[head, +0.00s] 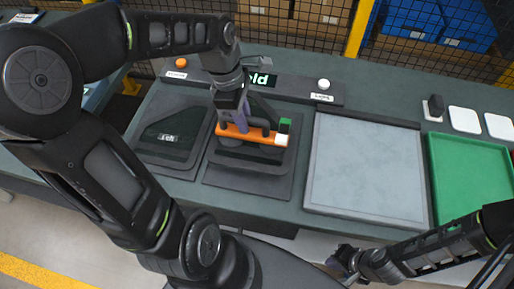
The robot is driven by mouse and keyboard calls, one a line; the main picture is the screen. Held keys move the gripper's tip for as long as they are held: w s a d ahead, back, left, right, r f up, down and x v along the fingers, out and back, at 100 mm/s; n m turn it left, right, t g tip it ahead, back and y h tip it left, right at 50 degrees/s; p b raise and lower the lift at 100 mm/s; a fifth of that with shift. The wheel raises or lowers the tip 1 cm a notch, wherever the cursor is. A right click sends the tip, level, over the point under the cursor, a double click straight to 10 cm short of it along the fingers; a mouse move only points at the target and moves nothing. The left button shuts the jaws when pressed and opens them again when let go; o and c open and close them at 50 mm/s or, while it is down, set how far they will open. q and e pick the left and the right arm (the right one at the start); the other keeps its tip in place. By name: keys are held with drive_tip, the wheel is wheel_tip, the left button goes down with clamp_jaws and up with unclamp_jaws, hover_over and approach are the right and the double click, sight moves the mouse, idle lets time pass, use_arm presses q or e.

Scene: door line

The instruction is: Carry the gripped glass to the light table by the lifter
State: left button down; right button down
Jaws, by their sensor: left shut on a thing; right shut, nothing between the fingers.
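My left gripper (240,118) is shut on the lifter (262,137), an orange bar with a green block and a white end at its right. The lifter is over a dark glass pane (245,155), partly hidden by the bar, at the middle dark plate (230,180). I cannot tell whether the pane touches the plate or hangs clear of it. The light table (365,175), a pale grey square panel, lies to the right of the lifter, bare. My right gripper (344,262) is shut and empty, low at the bench's front edge.
A second dark pane (170,138) with a white label lies on the left plate. Behind are a strip with an orange button (181,63), a white button (323,84) and a small display (263,79). A green tray (470,170) and white squares (464,120) are right of the light table.

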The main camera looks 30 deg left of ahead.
use_arm(q)
drive_tip(key=shift+r+p, duration=0.3)
drive_tip(key=shift+r, duration=0.4)
drive_tip(key=shift+w, duration=0.1)
drive_tip(key=w+d+b, duration=0.1)
drive_tip(key=w+d, duration=0.4)
drive_tip(key=d, duration=0.8)
drive_tip(key=shift+d, duration=0.15)
drive_tip(key=w+d+b, duration=0.1)
drive_tip(key=w+d, duration=0.4)
drive_tip(key=d, duration=0.8)
